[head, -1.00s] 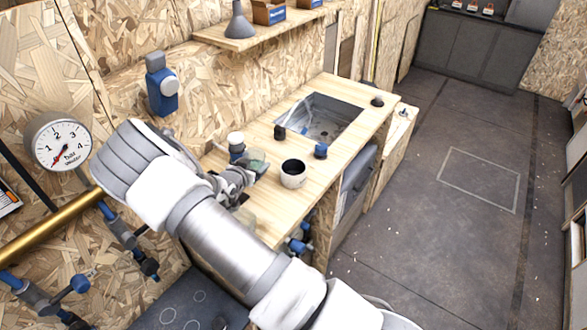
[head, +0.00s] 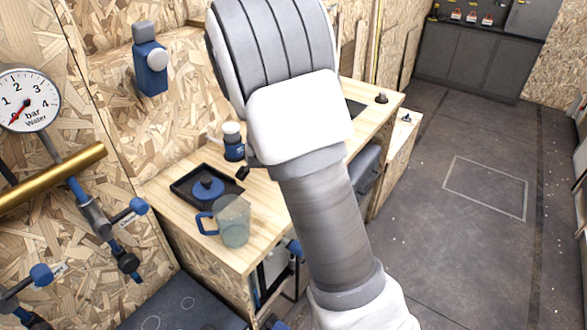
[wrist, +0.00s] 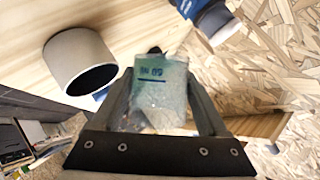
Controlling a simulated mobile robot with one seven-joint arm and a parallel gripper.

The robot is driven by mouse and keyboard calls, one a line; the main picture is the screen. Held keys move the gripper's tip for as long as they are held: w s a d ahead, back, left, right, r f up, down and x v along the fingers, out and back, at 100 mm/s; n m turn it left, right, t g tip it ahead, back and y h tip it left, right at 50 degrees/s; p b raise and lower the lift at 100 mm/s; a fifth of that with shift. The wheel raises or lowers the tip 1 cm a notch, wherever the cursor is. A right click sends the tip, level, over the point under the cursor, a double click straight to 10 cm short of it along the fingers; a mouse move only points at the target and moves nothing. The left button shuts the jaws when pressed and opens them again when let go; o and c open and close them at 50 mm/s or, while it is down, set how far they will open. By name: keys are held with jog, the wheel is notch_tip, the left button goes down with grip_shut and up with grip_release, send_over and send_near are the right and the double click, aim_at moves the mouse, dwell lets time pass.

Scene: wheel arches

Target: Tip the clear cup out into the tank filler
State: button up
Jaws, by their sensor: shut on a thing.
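In the wrist view my gripper (wrist: 158,82) is shut on the clear cup (wrist: 160,105), a greenish see-through cup with dark markings, one finger on each side. A pale round collar with a dark opening (wrist: 80,62), likely the tank filler, stands on the counter to the left of the cup, apart from it. The wrist picture is roughly upside down, and I cannot tell the cup's exact tilt or contents. In the head view my arm hides the gripper, the cup and the collar.
A clear jug with a blue handle (head: 234,222) stands on the wooden counter (head: 262,245). Behind it is a black tray (head: 178,187) with a blue lid-like piece. A blue bottle with a white cap (head: 233,142) stands near the wall. A blue wall dispenser (head: 150,65) hangs above.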

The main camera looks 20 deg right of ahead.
jog(key=shift+d+f+b, duration=0.15)
jog(key=shift+d+b, duration=0.05)
jog(key=shift+b, duration=0.45)
jog(key=shift+f+m+y+b, duration=0.15)
jog(key=shift+m+y+b, duration=0.2)
jog(key=shift+b, duration=0.35)
jog(key=shift+m+y+b, duration=0.25)
jog(key=shift+m+b, duration=0.1)
jog(key=shift+b, duration=0.9)
jog(key=shift+b, duration=0.3)
jog(key=shift+r+t+b, duration=0.2)
jog(key=shift+t+b, duration=0.1)
jog(key=shift+m+b, duration=0.3)
jog(key=shift+r+y, duration=0.25)
jog(key=shift+y, duration=0.35)
jog(key=shift+s+m, duration=0.1)
jog(key=shift+m, duration=0.2)
